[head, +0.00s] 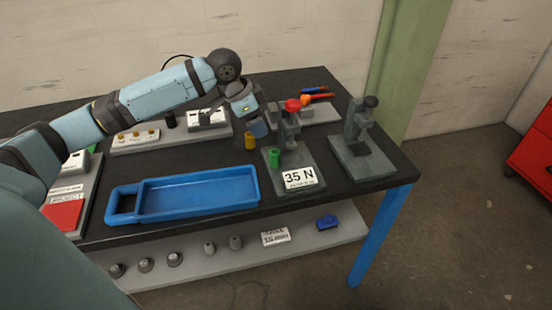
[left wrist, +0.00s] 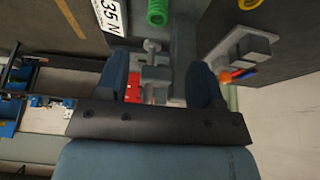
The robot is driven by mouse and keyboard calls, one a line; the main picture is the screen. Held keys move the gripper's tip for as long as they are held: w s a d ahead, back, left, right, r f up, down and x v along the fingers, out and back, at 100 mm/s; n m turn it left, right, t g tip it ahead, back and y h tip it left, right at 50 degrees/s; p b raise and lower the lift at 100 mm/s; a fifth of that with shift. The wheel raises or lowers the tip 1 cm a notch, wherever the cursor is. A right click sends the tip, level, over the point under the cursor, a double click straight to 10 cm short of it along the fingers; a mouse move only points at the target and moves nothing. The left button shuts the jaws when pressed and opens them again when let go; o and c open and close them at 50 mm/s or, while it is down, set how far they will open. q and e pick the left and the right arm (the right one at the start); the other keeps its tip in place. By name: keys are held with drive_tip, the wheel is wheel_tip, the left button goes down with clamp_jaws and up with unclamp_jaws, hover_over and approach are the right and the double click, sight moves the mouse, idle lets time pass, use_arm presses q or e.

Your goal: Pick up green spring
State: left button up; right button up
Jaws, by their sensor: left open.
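My left gripper (head: 258,127) is just behind and left of the spring in the head view, beside the press. In the left wrist view my left gripper (left wrist: 160,78) is open, with the press column seen between its fingers and no spring held. My right gripper is in neither view.
A yellow spring (head: 249,143) stands close to my left gripper. The "35 N" sign (head: 299,178) is on the press base. A second grey press (head: 358,135) stands to the right. A blue tray (head: 190,217) lies in front, and a tool with orange handles (head: 317,97) lies behind.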

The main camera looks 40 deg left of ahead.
sight(272, 153)
use_arm(q)
drive_tip(key=x, duration=0.8)
drive_tip(key=shift+d+f+b, duration=0.1)
drive_tip(key=shift+b, duration=0.25)
drive_tip(key=shift+s+b+x, duration=0.15)
drive_tip(key=shift+x, duration=1.25)
drive_tip(key=shift+s+b+x, duration=0.15)
drive_tip(key=shift+x, duration=1.25)
drive_tip(key=c, duration=1)
